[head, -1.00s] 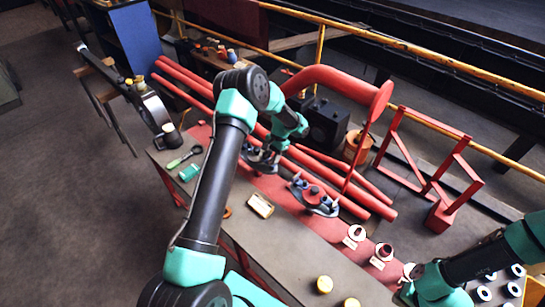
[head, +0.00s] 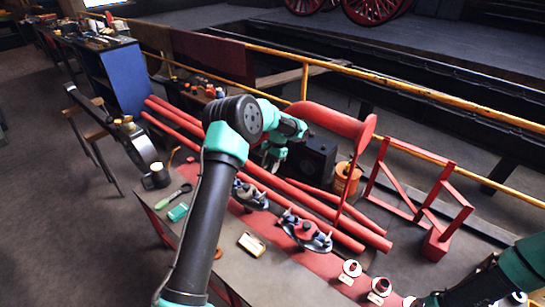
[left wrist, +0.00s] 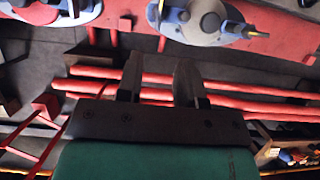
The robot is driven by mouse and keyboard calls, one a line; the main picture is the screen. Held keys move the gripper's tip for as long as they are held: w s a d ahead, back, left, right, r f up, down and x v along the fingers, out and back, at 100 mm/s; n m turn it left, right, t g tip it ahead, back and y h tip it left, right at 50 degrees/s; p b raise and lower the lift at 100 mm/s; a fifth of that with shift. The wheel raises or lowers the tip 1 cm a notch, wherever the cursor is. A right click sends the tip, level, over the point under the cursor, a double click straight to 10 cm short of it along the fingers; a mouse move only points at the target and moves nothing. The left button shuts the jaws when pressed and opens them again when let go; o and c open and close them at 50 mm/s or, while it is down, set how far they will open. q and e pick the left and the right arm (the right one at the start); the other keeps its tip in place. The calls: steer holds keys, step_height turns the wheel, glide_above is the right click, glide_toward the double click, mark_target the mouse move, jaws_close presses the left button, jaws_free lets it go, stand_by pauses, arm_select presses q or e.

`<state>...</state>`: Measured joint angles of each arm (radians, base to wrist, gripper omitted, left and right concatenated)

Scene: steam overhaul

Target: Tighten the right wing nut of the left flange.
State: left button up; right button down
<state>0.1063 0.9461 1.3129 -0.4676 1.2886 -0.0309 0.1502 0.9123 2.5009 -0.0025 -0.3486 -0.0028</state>
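A second flange (head: 306,232) lies to the right. My right gripper is out of view.
Long red pipes (head: 325,209) run behind the flanges, with a thick bent red pipe (head: 335,120) rising there. A black box (head: 312,158) and a red frame (head: 417,190) stand beyond. Green-handled tool (head: 172,198), green box (head: 178,212) and small label block (head: 251,244) lie on the bench.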

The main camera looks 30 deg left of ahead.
arm_select(q)
steer(key=shift+v, duration=2.2)
